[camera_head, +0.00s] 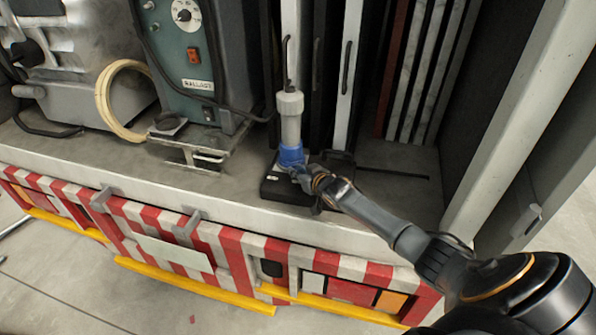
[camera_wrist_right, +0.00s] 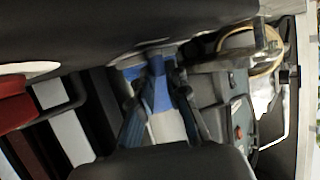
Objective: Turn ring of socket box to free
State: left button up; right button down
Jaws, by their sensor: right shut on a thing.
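The black socket box (camera_head: 281,190) sits on the truck bed near its front edge. Its blue ring (camera_head: 291,154) is at the base of an upright grey plug (camera_head: 290,115). My right gripper (camera_head: 303,172) comes in from the lower right and is shut on the blue ring. In the right wrist view the blue ring (camera_wrist_right: 158,91) shows between the two dark fingers, with the pale plug below it. The far side of the ring and much of the finger contact are hidden. My left gripper is in neither view.
A green welding machine (camera_head: 192,55) with a black cable stands left of the plug, beside a cream hose coil (camera_head: 122,101). Tall panels (camera_head: 345,75) stand close behind. The red-and-white truck edge (camera_head: 160,225) lies in front. Some bare bed shows right of the box.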

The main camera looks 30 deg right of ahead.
jog(key=shift+d, duration=0.1)
jog(key=c, duration=1.3)
grip_release()
jog(key=shift+s, duration=0.35)
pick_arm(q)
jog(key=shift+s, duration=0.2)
pick_arm(e)
jog(key=v, duration=1.1)
jog(key=shift+r, duration=0.1)
